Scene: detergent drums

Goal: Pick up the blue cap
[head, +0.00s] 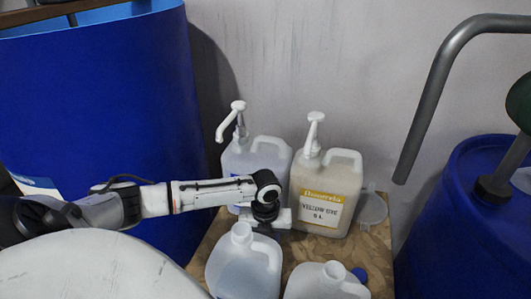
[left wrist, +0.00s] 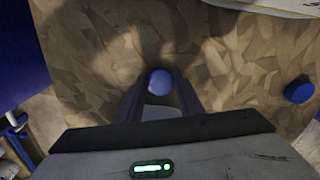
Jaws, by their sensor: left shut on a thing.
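My left gripper (left wrist: 159,90) is shut on a round blue cap (left wrist: 160,82), which shows between its two dark fingers in the left wrist view. In the head view the left gripper (head: 265,212) points down behind the open front jug, and the cap it holds is hidden there. A second blue cap (head: 360,274) lies on the brown patterned board to the right of the front jugs. A blue cap also lies at the right edge of the left wrist view (left wrist: 298,92). My right gripper is not in view.
A white pump jug (head: 268,160) and a labelled beige pump jug (head: 327,190) stand at the back of the board (head: 378,240). Two open jugs, left (head: 243,265) and right (head: 325,283), stand in front. Blue drums (head: 100,110) and (head: 470,220) flank the board.

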